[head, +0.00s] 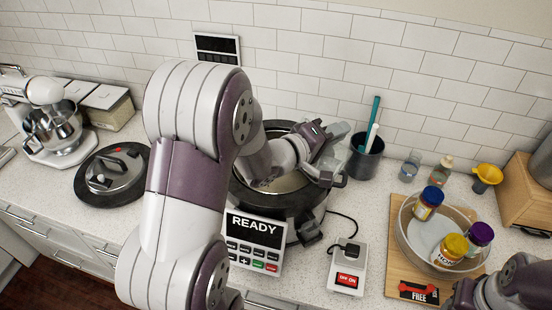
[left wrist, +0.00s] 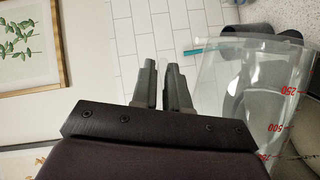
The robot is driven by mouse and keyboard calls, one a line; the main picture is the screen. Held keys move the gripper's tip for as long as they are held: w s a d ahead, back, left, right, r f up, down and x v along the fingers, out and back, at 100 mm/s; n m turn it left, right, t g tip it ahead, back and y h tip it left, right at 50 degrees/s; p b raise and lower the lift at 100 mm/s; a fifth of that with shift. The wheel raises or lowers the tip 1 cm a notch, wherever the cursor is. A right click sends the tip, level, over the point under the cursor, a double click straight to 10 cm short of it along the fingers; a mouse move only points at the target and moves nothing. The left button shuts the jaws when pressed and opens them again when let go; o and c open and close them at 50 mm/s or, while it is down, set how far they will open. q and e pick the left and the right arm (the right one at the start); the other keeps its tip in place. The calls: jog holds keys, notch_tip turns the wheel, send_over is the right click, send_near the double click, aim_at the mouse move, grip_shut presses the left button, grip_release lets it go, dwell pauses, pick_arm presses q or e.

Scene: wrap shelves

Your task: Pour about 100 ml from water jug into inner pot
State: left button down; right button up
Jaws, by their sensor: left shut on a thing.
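My left gripper (head: 327,155) is over the right side of the cooker, shut on the clear water jug (head: 338,131). In the left wrist view the fingers (left wrist: 166,88) are close together beside the jug (left wrist: 245,95), which has red marks such as 250 and 500. The jug looks tilted; its water level and spout are hard to make out. The inner pot (head: 285,184) sits in the dark, open cooker below the gripper, largely hidden by my left arm. Part of my right arm shows at the bottom right; its fingertips are not clear.
The cooker's panel (head: 254,237) reads READY. The lid (head: 112,174) lies on the counter at left, near a stand mixer (head: 55,130). A utensil cup (head: 365,160) stands close right of the jug. A switch box (head: 347,266) and a bowl of jars (head: 408,240) are further right.

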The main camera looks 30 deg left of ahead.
aim_at(345, 159)
pick_arm(q)
jog(key=shift+a+r+n+p, duration=0.15)
jog(key=shift+a+n+p, duration=0.3)
jog(key=shift+a, duration=0.4)
dwell(0.9)
jog(key=d, duration=0.1)
jog(key=d+f+m+b, duration=0.1)
jog(key=d+b, duration=0.1)
jog(key=shift+s+d+f+m, duration=0.1)
jog(key=shift+s+f+m, duration=0.05)
jog(key=shift+s+m, duration=0.15)
jog(key=shift+s+d+m+g, duration=0.25)
jog(key=shift+d+m, duration=0.3)
jog(key=shift+d, duration=0.35)
jog(key=shift+d+y, duration=0.3)
jog(key=shift+d+r+m+g+p, duration=0.15)
jog(key=shift+r+m+g+p, duration=0.2)
jog(key=shift+m, duration=0.35)
jog(key=shift+d+f, duration=0.1)
jog(key=shift+d, duration=0.05)
